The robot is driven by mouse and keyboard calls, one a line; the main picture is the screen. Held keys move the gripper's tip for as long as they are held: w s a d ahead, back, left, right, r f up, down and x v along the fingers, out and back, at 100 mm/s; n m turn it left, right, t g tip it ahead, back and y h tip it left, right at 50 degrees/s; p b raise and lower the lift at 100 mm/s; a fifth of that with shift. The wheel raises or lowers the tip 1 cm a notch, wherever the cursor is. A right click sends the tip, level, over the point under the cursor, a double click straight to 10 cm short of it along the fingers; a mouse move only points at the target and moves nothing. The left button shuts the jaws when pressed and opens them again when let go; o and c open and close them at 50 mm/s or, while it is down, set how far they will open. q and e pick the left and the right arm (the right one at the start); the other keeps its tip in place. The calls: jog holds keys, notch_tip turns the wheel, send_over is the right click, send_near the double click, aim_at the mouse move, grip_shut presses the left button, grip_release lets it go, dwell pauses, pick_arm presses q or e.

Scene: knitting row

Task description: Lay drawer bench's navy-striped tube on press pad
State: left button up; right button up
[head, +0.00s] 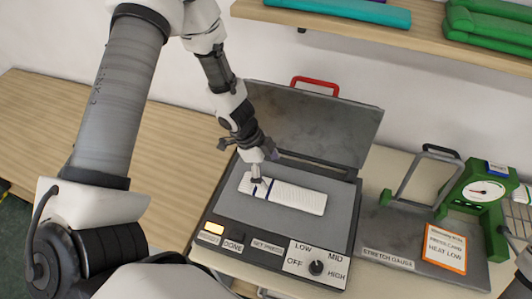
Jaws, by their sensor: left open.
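The white tube (299,197) with navy stripes near its left end lies flat on the grey press pad (240,206) of the open press. My left gripper (258,172) points down at the tube's striped left end and is open. It partly covers that end, and I cannot tell whether its fingers touch the tube. My right gripper is not in view.
The press lid (315,118) stands raised behind the pad, with a red handle (315,84). A dial panel (316,265) is at the front. A stretch gauge (383,252) with a green dial stand (478,200) is to the right. A shelf (350,32) holds rolled fabrics above.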

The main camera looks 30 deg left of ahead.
pick_arm(q)
jog(key=s+d+f+n, duration=0.1)
jog(key=s+d+n, duration=0.1)
jog(key=s+n, duration=0.1)
jog(key=s+d+f+n+p, duration=0.1)
jog(key=s+d+n, duration=0.1)
jog(key=s+n, duration=0.1)
jog(key=s+d+f+n+g, duration=0.1)
jog(key=s+d+n, duration=0.1)
jog(key=s+n, duration=0.1)
jog(key=shift+s+f+h, duration=0.3)
jog(key=shift+s+h, duration=0.1)
jog(key=shift+s, duration=0.4)
jog(key=s+f+n, duration=0.1)
jog(key=s+a+f+n+y, duration=0.1)
jog(key=s, duration=0.1)
jog(key=s+f+n+y, duration=0.1)
jog(key=n, duration=0.1)
jog(key=shift+s+a+f, duration=0.2)
jog(key=shift+s+a, duration=0.1)
jog(key=s+a+n+y, duration=0.1)
jog(key=s+a, duration=0.1)
jog(key=s+a+f+n+y, duration=0.1)
jog(key=s+a+y, duration=0.1)
jog(key=shift+f, duration=0.1)
jog(key=shift+d, duration=0.1)
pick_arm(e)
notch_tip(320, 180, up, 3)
